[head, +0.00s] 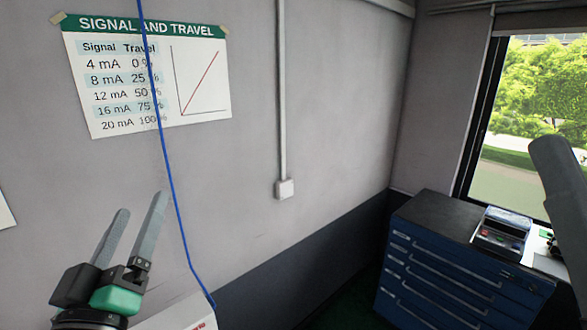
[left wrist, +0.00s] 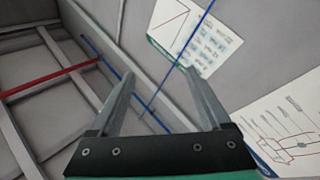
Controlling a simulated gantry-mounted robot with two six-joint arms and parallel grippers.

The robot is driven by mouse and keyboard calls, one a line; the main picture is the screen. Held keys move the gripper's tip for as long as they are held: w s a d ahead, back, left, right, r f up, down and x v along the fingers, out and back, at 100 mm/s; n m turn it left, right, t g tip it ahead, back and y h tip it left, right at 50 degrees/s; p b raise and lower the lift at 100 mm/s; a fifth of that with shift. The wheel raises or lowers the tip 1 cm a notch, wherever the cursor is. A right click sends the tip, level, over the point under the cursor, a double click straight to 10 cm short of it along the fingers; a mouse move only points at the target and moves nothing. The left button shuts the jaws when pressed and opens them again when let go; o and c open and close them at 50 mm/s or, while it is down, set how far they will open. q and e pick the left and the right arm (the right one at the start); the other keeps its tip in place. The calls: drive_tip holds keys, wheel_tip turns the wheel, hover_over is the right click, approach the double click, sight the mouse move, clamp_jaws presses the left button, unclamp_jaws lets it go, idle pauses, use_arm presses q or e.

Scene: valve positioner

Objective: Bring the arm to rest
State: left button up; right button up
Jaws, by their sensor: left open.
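My left gripper (head: 133,226) is at the lower left of the head view, fingers pointing up, in front of the grey wall. Its two fingers are spread apart with nothing between them. In the left wrist view the same gripper (left wrist: 158,88) shows open and empty, with the wall, a blue cable and a poster beyond it.
A blue cable (head: 168,160) hangs close to the right of my left gripper. A white signal and travel poster (head: 200,100) is on the wall. A blue drawer cabinet (head: 450,279) with a case (head: 502,233) on top stands at right. A red bar (left wrist: 50,80) shows in the left wrist view.

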use_arm(q)
drive_tip(key=s+d+r+m+t+h, duration=0.35)
drive_tip(key=s+r+m+t, duration=0.25)
drive_tip(key=s+r, duration=0.8)
wheel_tip(320, 180, up, 14)
drive_tip(key=m+h+p, duration=0.1)
drive_tip(key=p, duration=1.4)
drive_tip(key=shift+s+m+g, duration=0.25)
drive_tip(key=shift+m+g, duration=0.05)
use_arm(e)
wheel_tip(320, 180, up, 15)
drive_tip(key=shift+r, duration=0.2)
use_arm(q)
drive_tip(key=shift+a+f, duration=0.1)
drive_tip(key=shift+a, duration=0.05)
